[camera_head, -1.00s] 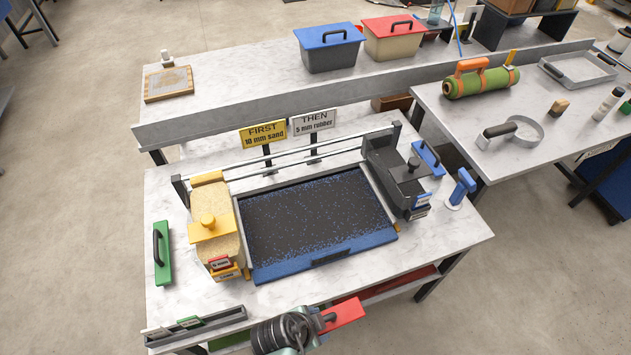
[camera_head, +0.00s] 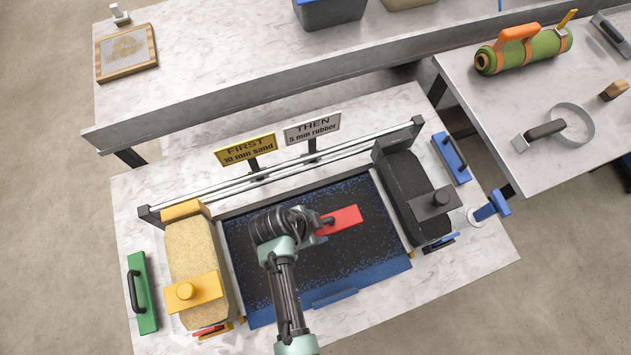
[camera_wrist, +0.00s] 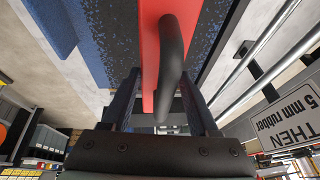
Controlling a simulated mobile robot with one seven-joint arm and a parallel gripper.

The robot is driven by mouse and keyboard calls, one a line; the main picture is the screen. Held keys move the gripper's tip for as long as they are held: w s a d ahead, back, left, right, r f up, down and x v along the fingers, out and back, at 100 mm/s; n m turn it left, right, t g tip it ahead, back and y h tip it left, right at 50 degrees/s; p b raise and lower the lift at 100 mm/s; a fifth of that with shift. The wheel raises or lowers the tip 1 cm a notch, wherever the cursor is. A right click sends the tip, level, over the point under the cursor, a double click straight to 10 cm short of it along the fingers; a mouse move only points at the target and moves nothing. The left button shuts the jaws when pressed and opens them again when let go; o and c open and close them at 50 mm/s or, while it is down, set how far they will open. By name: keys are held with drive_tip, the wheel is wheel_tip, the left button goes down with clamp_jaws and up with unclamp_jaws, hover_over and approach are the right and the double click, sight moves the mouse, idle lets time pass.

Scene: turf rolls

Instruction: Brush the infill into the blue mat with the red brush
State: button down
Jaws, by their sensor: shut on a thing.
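The red brush (camera_head: 342,219) is over the blue mat in the head view. My gripper (camera_head: 318,226) is shut on its dark handle, and the arm hides part of the mat. In the wrist view the red brush (camera_wrist: 149,60) and its black handle (camera_wrist: 173,60) lie between the fingers of my gripper (camera_wrist: 160,118). The blue mat (camera_head: 385,276) is a tray-like panel with a bare blue front edge and dark infill (camera_head: 255,262) speckled blue over it. I cannot tell whether the bristles touch the infill.
A yellow-lidded sand hopper (camera_head: 195,250) stands left of the mat and a black hopper (camera_head: 410,185) right of it. Rails (camera_head: 290,168) run behind, with two signs (camera_head: 245,150). A green brush (camera_head: 143,290) lies at left, a blue one (camera_head: 452,157) at right.

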drive_tip(key=shift+w+f, duration=0.1)
drive_tip(key=shift+w, duration=0.3)
drive_tip(key=shift+s+f+b, duration=0.15)
drive_tip(key=shift+f+b, duration=0.4)
drive_tip(key=shift+b, duration=0.2)
wheel_tip(320, 180, down, 6)
drive_tip(key=b, duration=0.4)
drive_tip(key=shift+r+b, duration=0.25)
drive_tip(key=shift+b, duration=0.15)
drive_tip(key=shift+r, duration=0.1)
